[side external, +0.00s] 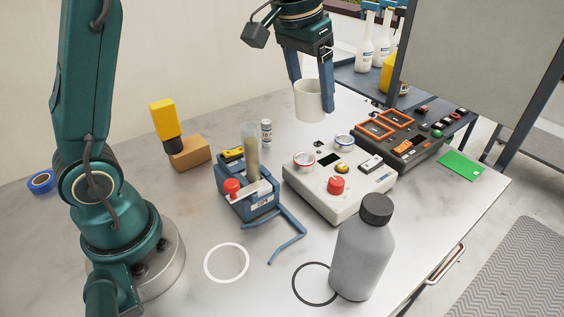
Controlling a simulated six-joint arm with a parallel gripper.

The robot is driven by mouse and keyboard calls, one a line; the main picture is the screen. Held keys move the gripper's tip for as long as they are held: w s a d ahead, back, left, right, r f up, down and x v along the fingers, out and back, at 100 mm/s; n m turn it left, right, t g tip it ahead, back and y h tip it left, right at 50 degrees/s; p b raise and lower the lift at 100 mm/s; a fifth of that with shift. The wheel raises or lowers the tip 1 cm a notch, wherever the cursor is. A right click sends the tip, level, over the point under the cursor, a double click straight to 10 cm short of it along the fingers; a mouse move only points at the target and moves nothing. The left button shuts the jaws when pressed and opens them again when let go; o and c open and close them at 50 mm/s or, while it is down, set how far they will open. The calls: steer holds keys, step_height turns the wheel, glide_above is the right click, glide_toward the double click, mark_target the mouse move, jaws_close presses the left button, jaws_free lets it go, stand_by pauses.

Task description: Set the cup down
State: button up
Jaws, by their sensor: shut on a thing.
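A white cup (309,102) is held between the two blue fingers of my gripper (312,98). The gripper points down and is shut on the cup's sides. The cup looks upright and appears raised behind the white control box; its exact height above the table cannot be told. A white ring (226,263) and a dark ring (316,284) are on the table (185,235) at the front. The white ring is empty.
A grey bottle (362,250) stands beside the dark ring. A white control box (338,186), a dark panel (408,138) and a blue device (248,190) with a tube fill the middle.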

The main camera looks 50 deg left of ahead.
steer(key=s+d+f+m+h, duration=0.2)
steer(key=s+d+m, duration=0.6)
steer(key=s+d, duration=0.95)
steer(key=shift+s+a+f, duration=0.1)
steer(key=shift+s+f, duration=0.05)
steer(key=shift+f, duration=2.35)
steer(key=shift+s+f, duration=0.15)
steer(key=shift+f, duration=2.3)
steer(key=shift+s+a+f, duration=0.1)
steer(key=shift+s+f, duration=0.05)
steer(key=shift+f, duration=2.35)
steer(key=shift+f, duration=0.1)
steer(key=o, duration=1.4)
